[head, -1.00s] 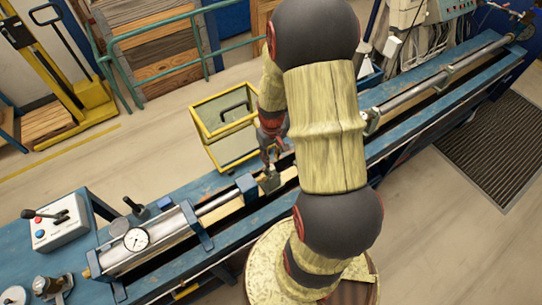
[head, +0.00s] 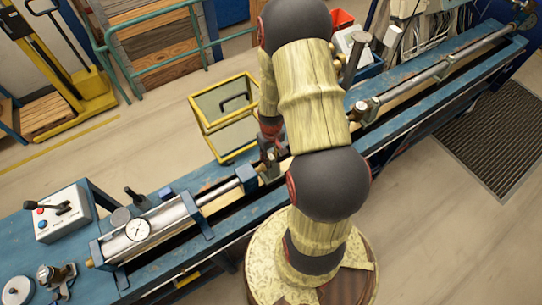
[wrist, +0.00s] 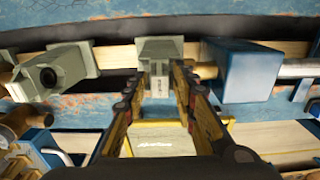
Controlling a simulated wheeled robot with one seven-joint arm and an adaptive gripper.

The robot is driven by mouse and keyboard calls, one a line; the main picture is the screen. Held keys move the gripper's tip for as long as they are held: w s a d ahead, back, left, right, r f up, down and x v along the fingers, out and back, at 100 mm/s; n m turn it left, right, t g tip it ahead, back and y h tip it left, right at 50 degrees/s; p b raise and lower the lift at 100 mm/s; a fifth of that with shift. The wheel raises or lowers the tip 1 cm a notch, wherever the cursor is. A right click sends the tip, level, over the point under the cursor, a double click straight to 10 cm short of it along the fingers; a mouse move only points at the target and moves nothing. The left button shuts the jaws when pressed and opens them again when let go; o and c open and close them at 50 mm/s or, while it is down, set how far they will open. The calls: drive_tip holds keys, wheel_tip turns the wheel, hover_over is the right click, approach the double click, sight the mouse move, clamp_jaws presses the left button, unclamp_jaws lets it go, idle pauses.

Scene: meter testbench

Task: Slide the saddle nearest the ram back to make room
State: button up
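The saddle nearest the ram is a small grey-green block (wrist: 160,52) on the bench rail, in the middle of the wrist view. In the head view this saddle (head: 268,173) shows only partly, below my gripper. In the head view my gripper (head: 270,150) is partly hidden by my arm. The blue ram head (wrist: 250,70) stands just right of the saddle in the wrist view, with a gap between. The ram cylinder (head: 165,222) carries a dial gauge.
Another grey-green saddle (wrist: 52,72) stands left in the wrist view, apart from the first. A yellow-framed bin (head: 222,125) stands behind the bench, close to my gripper. A long metal rod (head: 410,78) runs along the far bench. A control box (head: 62,213) sits at the near left.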

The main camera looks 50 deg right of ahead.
drive_tip(key=shift+c, duration=1)
clamp_jaws()
